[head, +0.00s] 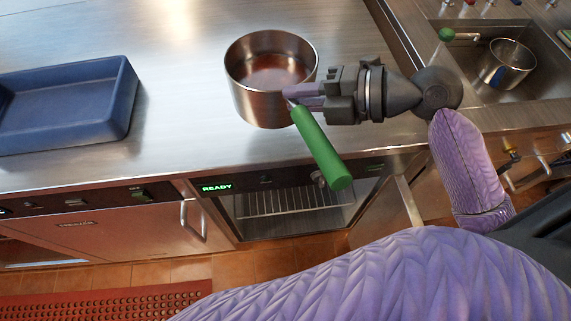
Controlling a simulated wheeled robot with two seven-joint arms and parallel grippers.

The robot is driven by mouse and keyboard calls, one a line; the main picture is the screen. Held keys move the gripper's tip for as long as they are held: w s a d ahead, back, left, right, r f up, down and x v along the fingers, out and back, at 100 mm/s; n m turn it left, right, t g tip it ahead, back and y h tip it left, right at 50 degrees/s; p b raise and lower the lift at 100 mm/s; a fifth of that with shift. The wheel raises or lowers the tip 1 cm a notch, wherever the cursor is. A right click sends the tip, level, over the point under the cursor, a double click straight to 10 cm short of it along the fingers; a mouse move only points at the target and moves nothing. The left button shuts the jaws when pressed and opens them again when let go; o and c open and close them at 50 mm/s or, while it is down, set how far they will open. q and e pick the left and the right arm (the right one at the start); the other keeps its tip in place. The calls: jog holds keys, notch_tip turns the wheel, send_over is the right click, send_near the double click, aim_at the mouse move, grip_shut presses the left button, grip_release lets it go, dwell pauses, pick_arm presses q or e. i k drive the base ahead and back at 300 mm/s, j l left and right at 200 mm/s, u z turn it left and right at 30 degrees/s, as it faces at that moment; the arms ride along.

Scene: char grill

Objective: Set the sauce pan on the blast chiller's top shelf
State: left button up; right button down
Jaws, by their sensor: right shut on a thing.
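The sauce pan (258,102) is a round steel pan with a green handle and reddish-brown contents or inner surface. It is upright at the steel counter, its handle pointing toward the front edge; I cannot tell whether its base touches the counter. My right gripper (297,95) is shut on the pan at its right side, near the handle's root. The blast chiller (217,188) is under the counter, with a green READY display. Its front is open and a wire shelf (290,201) shows inside; its lower interior is hidden. My left gripper is not in view.
A blue tray (122,105) lies on the counter at left. A sink (471,111) at right holds a steel pot (506,65) with a green handle. An open door panel (405,205) stands right of the chiller opening. A red mat (90,305) lies on the floor.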

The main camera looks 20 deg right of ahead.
aim_at(288, 211)
jog(key=k+j, duration=0.55)
jog(key=k, duration=0.25)
